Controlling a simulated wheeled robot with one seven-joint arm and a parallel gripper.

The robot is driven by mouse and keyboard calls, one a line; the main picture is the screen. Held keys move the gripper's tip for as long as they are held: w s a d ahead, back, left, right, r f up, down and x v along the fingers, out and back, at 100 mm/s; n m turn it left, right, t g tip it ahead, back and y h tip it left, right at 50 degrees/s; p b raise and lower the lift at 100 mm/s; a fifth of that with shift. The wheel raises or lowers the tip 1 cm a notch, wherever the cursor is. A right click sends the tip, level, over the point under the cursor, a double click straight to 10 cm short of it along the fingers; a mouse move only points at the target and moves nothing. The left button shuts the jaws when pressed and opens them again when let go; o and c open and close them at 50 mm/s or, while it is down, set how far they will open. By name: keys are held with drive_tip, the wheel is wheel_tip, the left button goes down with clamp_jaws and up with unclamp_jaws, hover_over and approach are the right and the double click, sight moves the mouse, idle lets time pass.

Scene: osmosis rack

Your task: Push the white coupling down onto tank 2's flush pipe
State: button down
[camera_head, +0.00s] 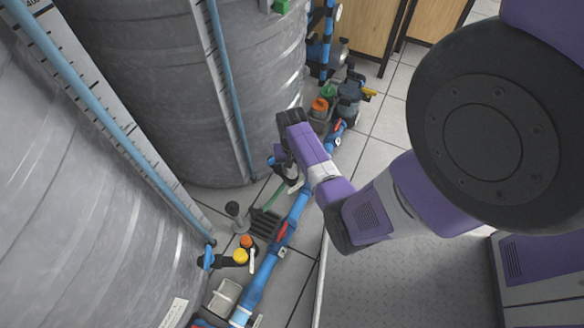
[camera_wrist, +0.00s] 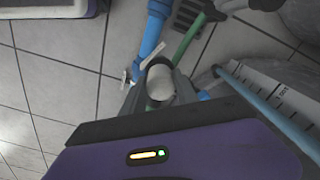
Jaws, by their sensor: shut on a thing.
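My gripper (camera_head: 289,168) points down between the rear grey tank (camera_head: 190,80) and the blue floor pipe. In the wrist view my gripper (camera_wrist: 160,88) has its two dark fingers closed on the sides of a round, whitish piece, which looks like the white coupling (camera_wrist: 160,80). The piece is seen from above, so its underside and any flush pipe directly below it are hidden. I cannot tell whether it sits on a pipe. A nearer grey tank (camera_head: 60,170) stands at the left; no tank number is readable.
A blue pipe (camera_head: 262,275) with red-handled valves (camera_head: 282,232) runs along the tiled floor. A dark drain grate (camera_head: 265,222), a green pipe (camera_wrist: 187,37) and a yellow-capped fitting (camera_head: 240,256) lie close by. Pumps (camera_head: 348,92) stand farther back. Open tiles (camera_head: 385,125) lie to the right.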

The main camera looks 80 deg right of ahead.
drive_tip(key=shift+f, duration=0.35)
drive_tip(key=c, duration=0.9)
unclamp_jaws()
drive_tip(key=shift+o, duration=0.2)
drive_tip(key=shift+r+p, duration=1.6)
drive_tip(key=shift+r, duration=2.25)
drive_tip(key=shift+d, duration=0.1)
